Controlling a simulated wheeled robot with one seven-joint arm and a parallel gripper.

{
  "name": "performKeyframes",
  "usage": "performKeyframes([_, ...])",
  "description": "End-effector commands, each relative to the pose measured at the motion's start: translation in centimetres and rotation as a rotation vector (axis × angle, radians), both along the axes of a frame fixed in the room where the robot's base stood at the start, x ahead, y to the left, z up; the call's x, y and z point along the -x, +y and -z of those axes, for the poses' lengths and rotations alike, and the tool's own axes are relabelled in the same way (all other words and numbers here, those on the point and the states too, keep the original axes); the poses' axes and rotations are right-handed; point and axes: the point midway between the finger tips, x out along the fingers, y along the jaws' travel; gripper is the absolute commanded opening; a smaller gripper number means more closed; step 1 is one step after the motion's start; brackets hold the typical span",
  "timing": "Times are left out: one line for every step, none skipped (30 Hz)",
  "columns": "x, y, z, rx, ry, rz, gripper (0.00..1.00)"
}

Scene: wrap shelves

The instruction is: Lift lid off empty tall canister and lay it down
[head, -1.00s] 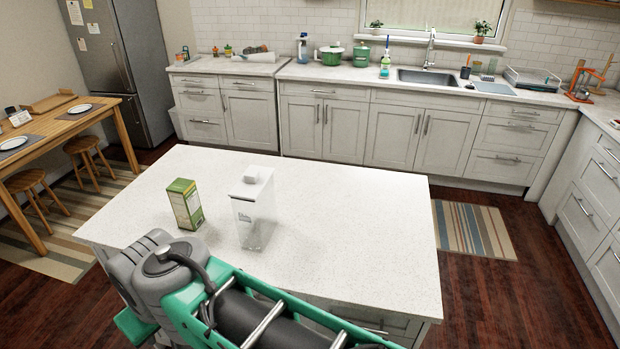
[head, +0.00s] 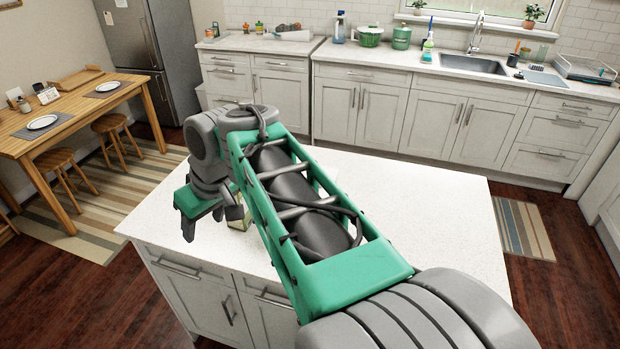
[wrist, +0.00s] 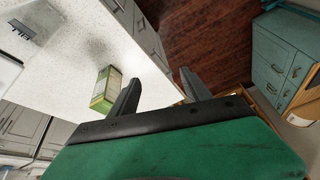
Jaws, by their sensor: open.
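My gripper (head: 212,216) hangs at the near left part of the white island, left of my forearm, with its fingers pointing down. In the wrist view, its two dark fingers (wrist: 160,80) stand apart with nothing between them. The tall canister and its lid are hidden behind my arm in the head view. In the wrist view, pale and grey shapes at the upper left edge are cut off, and I cannot tell whether they are the canister. A green and white box (wrist: 103,89) stands on the island close to one finger; a sliver of it (head: 241,222) shows below my arm.
The island top (head: 425,205) is clear to the right of my arm. A wooden table (head: 75,120) with plates and stools stands at the left. The back counter (head: 470,76) holds pots, bottles and a sink. Dark wooden floor surrounds the island.

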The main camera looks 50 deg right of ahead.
Motion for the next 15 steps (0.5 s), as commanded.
performKeyframes([-1.8,-3.9,-1.9,-0.012,0.003,-0.014,0.56])
performKeyframes([-2.4,-6.2,-2.7,-0.015,0.001,-0.042,0.56])
performKeyframes([-2.9,-9.5,-3.7,-0.015,-0.005,-0.079,0.56])
performKeyframes([-2.9,-12.1,-4.3,-0.015,-0.009,-0.108,0.56])
performKeyframes([-2.6,-14.7,-4.7,-0.010,-0.013,-0.136,0.56])
performKeyframes([-1.8,-18.1,-5.1,-0.004,-0.017,-0.171,0.56])
performKeyframes([-1.0,-20.5,-5.3,0.005,-0.020,-0.197,0.56])
performKeyframes([0.0,-22.6,-5.3,0.012,-0.021,-0.220,0.56])
performKeyframes([1.4,-25.1,-5.3,0.023,-0.023,-0.249,0.56])
performKeyframes([2.5,-26.6,-5.2,0.031,-0.024,-0.267,0.56])
performKeyframes([3.5,-27.9,-5.2,0.038,-0.025,-0.283,0.56])
performKeyframes([4.5,-29.2,-5.0,0.045,-0.024,-0.303,0.56])
performKeyframes([5.2,-29.8,-4.9,0.050,-0.023,-0.314,0.56])
performKeyframes([5.6,-30.3,-4.7,0.055,-0.023,-0.322,0.56])
performKeyframes([5.9,-30.6,-4.3,0.056,-0.023,-0.330,0.56])
